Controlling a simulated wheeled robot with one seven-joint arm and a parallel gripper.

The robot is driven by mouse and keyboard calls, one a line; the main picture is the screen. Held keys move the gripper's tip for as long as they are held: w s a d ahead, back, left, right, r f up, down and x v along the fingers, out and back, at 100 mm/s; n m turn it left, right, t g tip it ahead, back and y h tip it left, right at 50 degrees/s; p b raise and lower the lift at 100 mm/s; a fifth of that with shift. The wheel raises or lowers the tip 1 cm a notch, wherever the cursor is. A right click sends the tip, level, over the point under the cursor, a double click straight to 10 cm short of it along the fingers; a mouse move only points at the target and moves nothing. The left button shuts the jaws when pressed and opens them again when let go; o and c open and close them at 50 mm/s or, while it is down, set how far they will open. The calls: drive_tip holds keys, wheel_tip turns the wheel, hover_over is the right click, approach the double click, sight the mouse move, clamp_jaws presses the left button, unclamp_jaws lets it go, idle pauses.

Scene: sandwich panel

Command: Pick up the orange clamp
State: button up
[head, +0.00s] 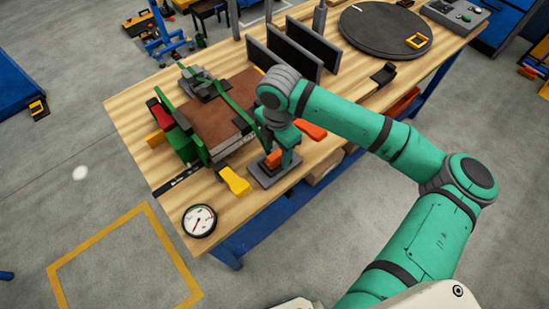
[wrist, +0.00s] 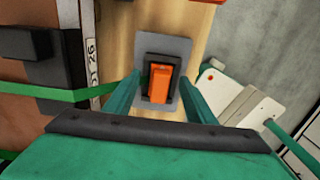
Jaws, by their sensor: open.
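The orange clamp (wrist: 161,83) stands in a black holder on a grey plate (wrist: 183,47). In the head view its orange part (head: 273,159) shows at the near edge of the wooden bench, partly hidden by my gripper (head: 283,150). My gripper is open and points down over the clamp. In the wrist view its two green fingers (wrist: 161,90) reach down on the left and right of the clamp, with a gap on each side. I cannot tell how far the fingertips are above the plate.
A brown panel (head: 222,102) in a green-and-grey fixture lies just left of my gripper. A yellow block (head: 235,181) and a round gauge (head: 199,220) are near the bench's front edge. Dark upright plates (head: 290,52) and a black turntable (head: 375,28) stand further back.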

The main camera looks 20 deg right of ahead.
drive_tip(key=shift+s+f, duration=0.1)
drive_tip(key=shift+f, duration=0.5)
drive_tip(key=c, duration=1.2)
drive_tip(key=shift+r, duration=0.15)
drive_tip(key=shift+r, duration=0.55)
drive_tip(key=shift+s+d+r, duration=0.1)
drive_tip(key=shift+s+r, duration=2.2)
drive_tip(key=shift+r, duration=0.5)
drive_tip(key=shift+s+d+r, duration=0.15)
drive_tip(key=shift+s+r, duration=2.2)
drive_tip(key=shift+r, duration=0.4)
drive_tip(key=shift+s+d+r, duration=0.1)
drive_tip(key=shift+s+r, duration=2.2)
drive_tip(key=shift+r, duration=0.5)
